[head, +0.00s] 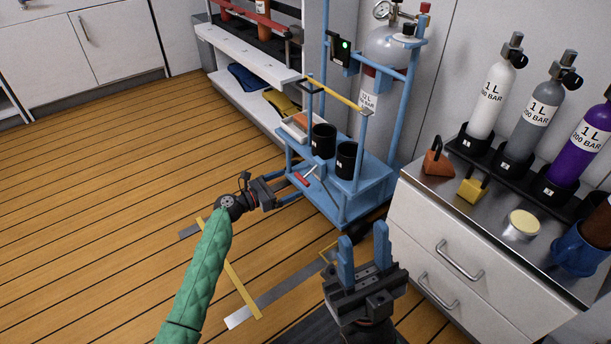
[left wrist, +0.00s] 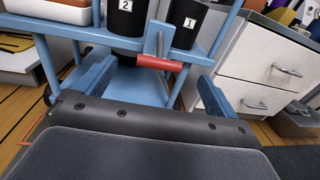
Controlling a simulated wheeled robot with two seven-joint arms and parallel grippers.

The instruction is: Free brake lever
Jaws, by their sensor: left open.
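The brake lever (head: 302,180) has a red grip on a grey metal arm and sits low at the front of the blue cart (head: 345,203). In the left wrist view the red grip (left wrist: 160,63) lies crosswise just beyond and between my fingertips. My left gripper (head: 295,187) is open, its blue fingers pointing at the lever from the left. I see no clear contact; the wrist view shows the fingers (left wrist: 157,78) apart with nothing between them. My right gripper (head: 363,238) is open and empty, upright in front of the drawers, away from the cart.
The cart carries black cups (head: 323,140), a white tray (head: 297,127) and a gas cylinder (head: 387,50). A drawer cabinet (head: 450,238) with several small cylinders stands at right. A white shelf (head: 248,92) is behind.

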